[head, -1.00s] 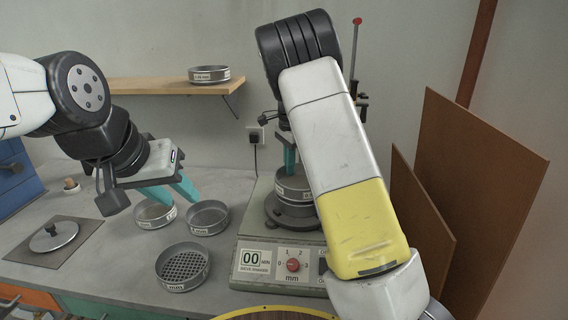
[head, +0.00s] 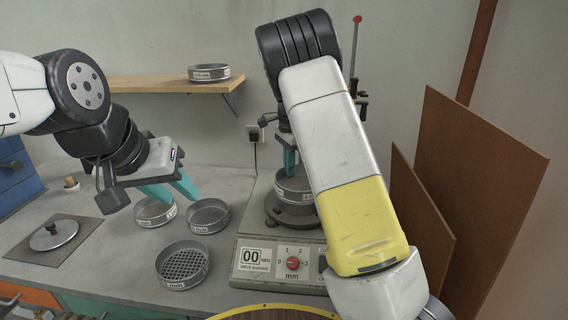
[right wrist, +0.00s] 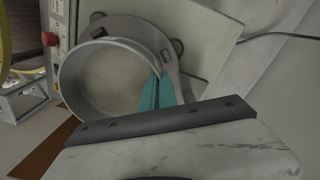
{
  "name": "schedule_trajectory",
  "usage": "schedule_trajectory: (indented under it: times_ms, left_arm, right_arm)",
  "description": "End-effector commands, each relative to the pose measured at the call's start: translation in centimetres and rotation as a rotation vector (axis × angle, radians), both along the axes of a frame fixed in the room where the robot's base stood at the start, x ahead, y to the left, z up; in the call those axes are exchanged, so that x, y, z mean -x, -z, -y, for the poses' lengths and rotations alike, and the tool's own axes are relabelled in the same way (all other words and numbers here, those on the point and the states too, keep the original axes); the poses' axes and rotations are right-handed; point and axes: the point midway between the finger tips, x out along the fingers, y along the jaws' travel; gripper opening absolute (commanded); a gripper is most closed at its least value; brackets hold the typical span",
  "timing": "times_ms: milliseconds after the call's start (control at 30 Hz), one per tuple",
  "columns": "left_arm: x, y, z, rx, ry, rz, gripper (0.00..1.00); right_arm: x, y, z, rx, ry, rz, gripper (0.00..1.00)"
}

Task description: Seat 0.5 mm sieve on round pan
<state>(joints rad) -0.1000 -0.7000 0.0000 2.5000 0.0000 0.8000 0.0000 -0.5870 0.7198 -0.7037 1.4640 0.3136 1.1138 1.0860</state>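A grey metal sieve (head: 293,190) sits at the shaker, above a dark round base (head: 291,213). Its label is too blurred and covered to read. In the right wrist view the sieve (right wrist: 112,78) shows a fine, pale mesh. My right gripper (right wrist: 160,92) has its teal fingers at the sieve's wall and appears shut on it. The right gripper (head: 290,165) is partly hidden by my arm in the head view. I cannot tell a separate round pan from the base under the sieve. My left gripper (head: 180,201) is open and empty above the bench sieves.
Several sieves stand on the bench: a fine one (head: 154,213), a grey one (head: 208,217) and a coarse one (head: 183,266). Another sieve (head: 209,73) is on the wooden shelf (head: 165,86). A lid (head: 54,236) lies on a mat at left. Brown boards (head: 480,190) stand at right.

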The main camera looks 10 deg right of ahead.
Motion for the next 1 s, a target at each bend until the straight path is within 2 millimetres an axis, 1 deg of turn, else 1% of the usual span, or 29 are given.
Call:
schedule_trajectory:
  times_ms: [267,300,400,667,767,867,1000]
  left_arm:
    - [0.0,0.0,0.0,0.0,0.0,0.0,0.36]
    - [0.0,0.0,0.0,0.0,0.0,0.0,0.36]
    - [0.0,0.0,0.0,0.0,0.0,0.0,0.36]
    - [0.0,0.0,0.0,0.0,0.0,0.0,0.36]
    - [0.0,0.0,0.0,0.0,0.0,0.0,0.36]
    - [0.0,0.0,0.0,0.0,0.0,0.0,0.36]
    - [0.0,0.0,0.0,0.0,0.0,0.0,0.36]
  right_arm:
    - [0.0,0.0,0.0,0.0,0.0,0.001,0.0]
    - [0.0,0.0,0.0,0.0,0.0,0.001,0.1]
    - [0.0,0.0,0.0,0.0,0.0,0.001,0.28]
    - [0.0,0.1,0.0,0.0,0.0,0.0,0.28]
    - [-0.1,-0.4,0.0,-0.001,0.0,0.002,0.28]
    - [-0.1,-1.7,0.0,-0.003,0.0,0.004,0.28]
    - [-0.1,-4.2,0.0,-0.002,-0.001,0.006,0.28]
